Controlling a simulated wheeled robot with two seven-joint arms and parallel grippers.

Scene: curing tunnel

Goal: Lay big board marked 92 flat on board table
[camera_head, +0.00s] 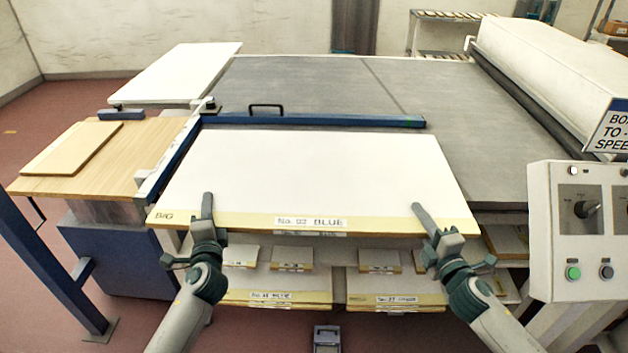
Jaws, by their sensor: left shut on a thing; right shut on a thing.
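A big white board (320,170) with a yellow front edge spans the middle of the head view, roughly level. Its front edge reads "BIG" and "No. 92 BLUE", though the first digit is unclear. My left gripper (207,212) is shut on the front edge near its left end. My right gripper (428,222) is shut on the front edge near its right end. One finger of each lies on top of the board; what is beneath is hidden. A blue bar (310,120) runs along the board's far edge. Whether the board touches a surface below, I cannot tell.
A grey surface (300,80) stretches behind the blue bar to a white machine housing (550,70). A wooden side table (60,187) with a thin board stands left. Another white board (180,72) lies at the back left. Labelled boards (275,298) sit below; a control box (585,230) stands right.

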